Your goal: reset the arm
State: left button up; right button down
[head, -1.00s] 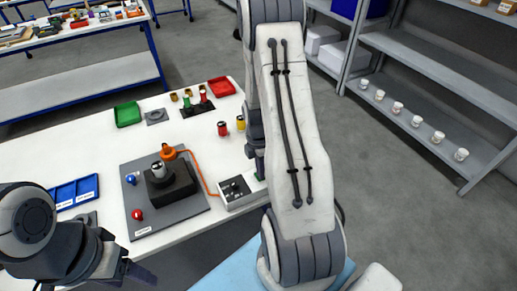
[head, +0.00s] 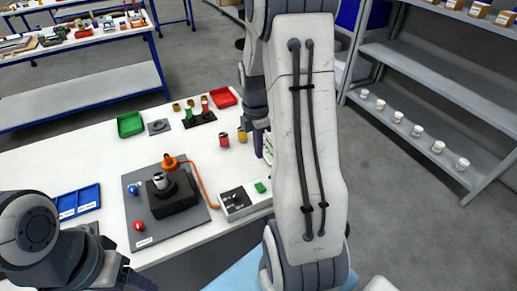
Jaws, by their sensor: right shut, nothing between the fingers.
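My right arm rises through the middle and its wrist hangs down over the right edge of the white table (head: 60,160). My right gripper (head: 262,152) is shut and empty, above and behind the grey control box (head: 236,203), apart from it. The arm's large link hides part of the wrist. The box has a green button (head: 260,187), which shows clear. My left gripper (head: 140,281) is at the bottom left, partly cut off by the frame, and its jaws cannot be made out.
A grey board (head: 155,232) carries a black block (head: 175,200) with a metal cylinder (head: 160,181); an orange hose (head: 203,188) runs to the box. Blue trays (head: 77,201), a green tray (head: 130,124) and a red tray (head: 224,97) lie around. Shelves (head: 440,95) stand right.

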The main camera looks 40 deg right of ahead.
dwell(0.4)
